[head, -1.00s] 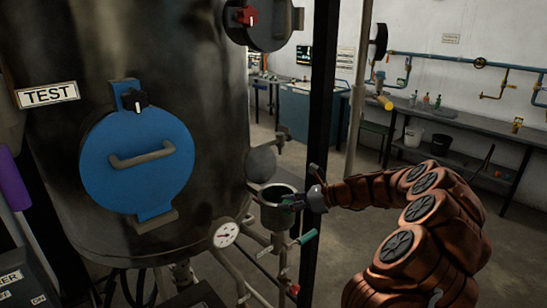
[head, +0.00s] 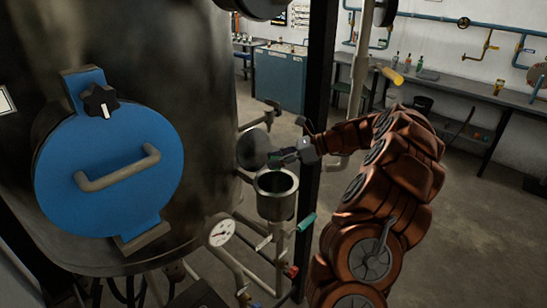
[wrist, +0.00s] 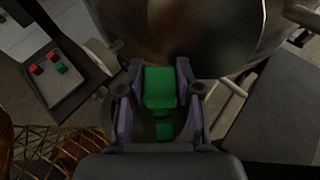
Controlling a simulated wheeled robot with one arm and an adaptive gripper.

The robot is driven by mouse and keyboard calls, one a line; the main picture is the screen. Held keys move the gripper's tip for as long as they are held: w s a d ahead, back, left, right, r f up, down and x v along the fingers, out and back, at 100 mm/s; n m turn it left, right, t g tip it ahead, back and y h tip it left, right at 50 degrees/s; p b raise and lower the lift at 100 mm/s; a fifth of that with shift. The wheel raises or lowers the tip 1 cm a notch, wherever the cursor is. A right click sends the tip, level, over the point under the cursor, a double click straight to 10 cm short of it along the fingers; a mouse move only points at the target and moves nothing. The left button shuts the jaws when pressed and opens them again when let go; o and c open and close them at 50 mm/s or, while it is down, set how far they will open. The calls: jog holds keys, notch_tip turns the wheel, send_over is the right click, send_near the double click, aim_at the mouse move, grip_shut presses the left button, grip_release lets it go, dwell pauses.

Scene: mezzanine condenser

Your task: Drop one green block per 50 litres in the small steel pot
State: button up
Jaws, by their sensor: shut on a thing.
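The small steel pot (head: 276,207) is open at the top, fixed beside the large tank; its inside looks greenish. My gripper (head: 277,157) is just above the pot's rim. In the wrist view my gripper (wrist: 158,95) is shut on a green block (wrist: 160,86), which sits between its two fingers. A smaller green patch (wrist: 164,131) shows below that block; I cannot tell whether it is another block. A grey tray (wrist: 66,94) at the left of the wrist view holds two red blocks (wrist: 45,62) and a green block (wrist: 61,68).
The large dark tank (head: 190,60) with a blue round hatch (head: 110,150) stands at left. A round metal disc (head: 253,148) is close beside my gripper. A gauge (head: 219,230) and pipes lie below. A dark post (head: 318,90) stands behind. Open floor is at right.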

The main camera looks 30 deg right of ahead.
aim_at(276, 172)
jog(key=shift+f+b, duration=1.8)
jog(key=shift+f, duration=0.6)
jog(key=o, duration=1.2)
jog(key=shift+d+r, duration=0.1)
jog(key=v, duration=1.2)
jog(key=shift+a, duration=0.2)
